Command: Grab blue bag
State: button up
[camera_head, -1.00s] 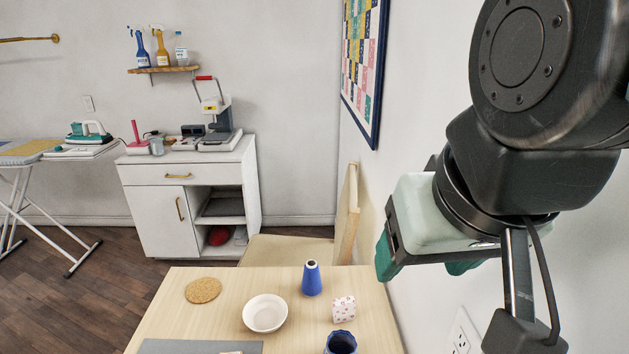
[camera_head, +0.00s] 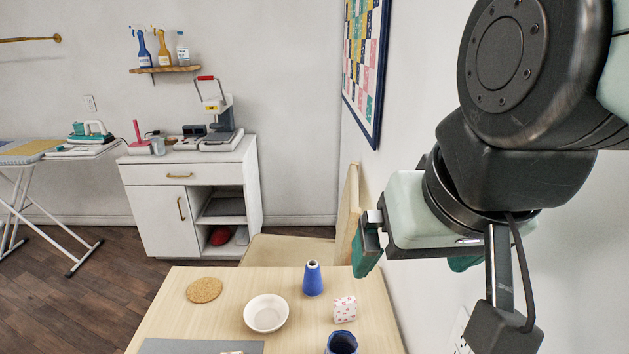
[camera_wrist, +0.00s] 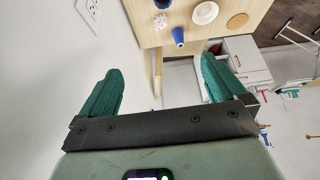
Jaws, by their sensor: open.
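A dark blue, open-topped item (camera_head: 341,344), which looks like the blue bag, stands at the front right of the table in the head view, cut off by the lower edge. In the wrist view a sliver of blue (camera_wrist: 162,4) at the top edge seems to be the same item. My gripper (camera_head: 415,266) is open and empty, raised above and to the right of the table near the wall. Its teal fingers (camera_wrist: 160,75) are spread wide in the wrist view, with nothing between them.
The wooden table (camera_head: 180,310) also holds a blue thread cone (camera_head: 313,280), a patterned white block (camera_head: 345,309), a white bowl (camera_head: 266,313), a cork coaster (camera_head: 204,290) and a grey mat (camera_head: 190,347). A chair (camera_head: 349,215) stands behind. The wall is close on the right.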

jog(key=w+a+f+m+y, duration=0.1)
jog(key=w+a+f+m, duration=0.1)
jog(key=w+a+f, duration=0.55)
jog(key=w+a+f+m+y, duration=0.1)
jog(key=w+a+f+m, duration=0.3)
jog(key=a+f, duration=0.55)
jog(key=t+h, duration=0.6)
jog(key=h, duration=0.4)
send_near(348, 338)
jog(key=shift+w+d+r+m, duration=0.2)
jog(key=shift+w+d+m, duration=0.25)
jog(key=shift+w, duration=0.25)
jog(key=x, duration=0.2)
jog(key=f+x, duration=0.1)
jog(key=x, duration=0.2)
jog(key=shift+w+f, duration=0.1)
